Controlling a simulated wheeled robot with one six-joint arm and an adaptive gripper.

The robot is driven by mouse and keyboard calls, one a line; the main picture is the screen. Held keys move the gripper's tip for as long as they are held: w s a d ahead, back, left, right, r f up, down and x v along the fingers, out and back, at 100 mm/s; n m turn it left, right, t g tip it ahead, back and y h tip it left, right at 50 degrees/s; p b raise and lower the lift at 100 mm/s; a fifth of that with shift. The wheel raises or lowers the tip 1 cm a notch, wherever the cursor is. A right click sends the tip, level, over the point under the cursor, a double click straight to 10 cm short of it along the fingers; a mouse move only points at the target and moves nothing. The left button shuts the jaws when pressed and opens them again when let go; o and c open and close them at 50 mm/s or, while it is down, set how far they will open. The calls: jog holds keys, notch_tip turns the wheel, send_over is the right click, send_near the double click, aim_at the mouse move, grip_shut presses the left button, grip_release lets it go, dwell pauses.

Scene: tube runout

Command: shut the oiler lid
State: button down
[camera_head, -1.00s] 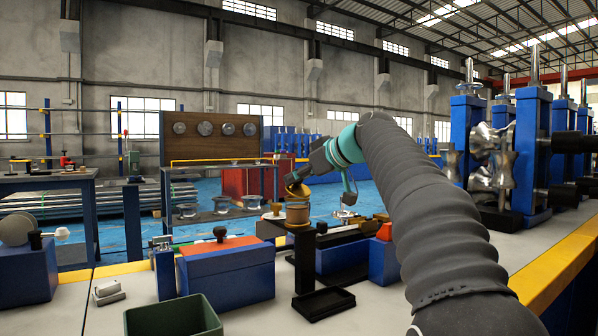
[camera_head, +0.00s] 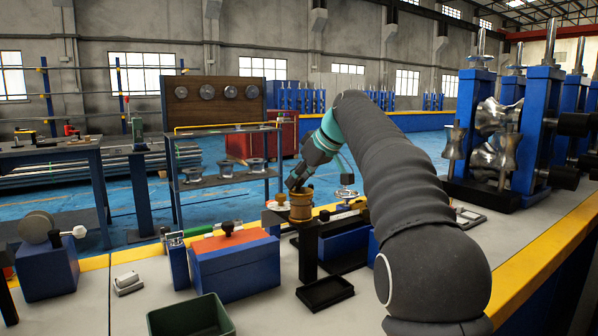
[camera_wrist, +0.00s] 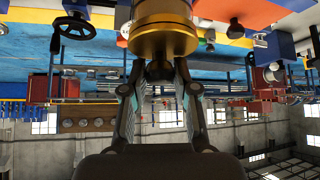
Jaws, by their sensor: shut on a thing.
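The oiler (camera_head: 300,211) is a brass-coloured cup on a dark post in the middle of the head view. In the upside-down wrist view its body (camera_wrist: 160,9) shows at the top centre. The lid (camera_wrist: 163,42), a golden disc with a dark knob (camera_wrist: 160,70), lies across the cup mouth; I see no clear gap between them. My gripper (camera_wrist: 157,80) has its fingers on either side of the knob, shut on it. In the head view my gripper (camera_head: 296,184) is right above the oiler and hides much of the lid.
A blue box with an orange top (camera_head: 233,262) stands left of the post. A black tray (camera_head: 325,293) and a green bin (camera_head: 190,318) are in front. A roller stand (camera_head: 497,140) is at right.

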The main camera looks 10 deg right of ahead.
jog(key=c, duration=0.9)
grip_release()
jog(key=shift+o, duration=0.2)
jog(key=v, duration=1.2)
